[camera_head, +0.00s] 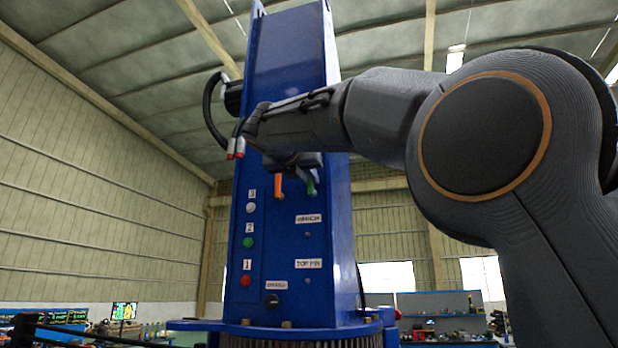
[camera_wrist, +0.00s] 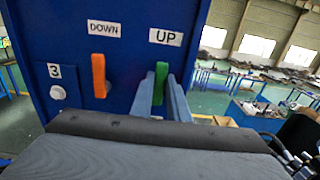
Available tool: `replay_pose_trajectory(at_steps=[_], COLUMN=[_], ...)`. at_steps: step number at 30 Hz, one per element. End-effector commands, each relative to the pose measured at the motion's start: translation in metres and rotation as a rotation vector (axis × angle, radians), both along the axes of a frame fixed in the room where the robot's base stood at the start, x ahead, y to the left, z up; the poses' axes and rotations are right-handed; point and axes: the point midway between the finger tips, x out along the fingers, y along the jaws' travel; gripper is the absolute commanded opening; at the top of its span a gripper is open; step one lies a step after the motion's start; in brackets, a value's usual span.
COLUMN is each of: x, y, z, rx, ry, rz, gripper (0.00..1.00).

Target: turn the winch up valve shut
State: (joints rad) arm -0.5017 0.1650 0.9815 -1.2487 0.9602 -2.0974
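The winch up valve is a green upright handle (camera_wrist: 160,83) below the UP label (camera_wrist: 166,37) on the blue crane column. It also shows just under my arm's end in the head view (camera_head: 311,188). My gripper (camera_wrist: 161,92) has one grey-blue finger on each side of the green handle, close against it, and appears shut on it. The handle's lower part is hidden behind the fingers and the wrist. An orange handle (camera_wrist: 99,75) hangs upright under the DOWN label (camera_wrist: 104,29), left of my gripper and apart from it.
White button 3 (camera_wrist: 58,92) is left of the orange handle. Green button 2 (camera_head: 248,242) and red button 1 (camera_head: 246,281) sit lower on the column (camera_head: 328,255). A black knob (camera_head: 271,301) is near its base. Workbenches (camera_head: 446,328) stand far behind.

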Motion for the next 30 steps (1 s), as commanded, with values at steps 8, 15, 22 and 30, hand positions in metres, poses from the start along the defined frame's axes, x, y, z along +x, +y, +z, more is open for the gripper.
replay_pose_trajectory(at_steps=[8,15,22,30], x=[0.0,-0.001,-0.003,-0.006], y=[0.0,-0.002,-0.007,-0.014], z=[0.0,0.0,-0.001,-0.004], rx=[0.004,0.063,0.209,0.443], ry=[-0.002,-0.026,-0.086,-0.184], rz=[0.0,-0.001,-0.001,0.0], gripper=[0.0,0.0,0.0,0.0])
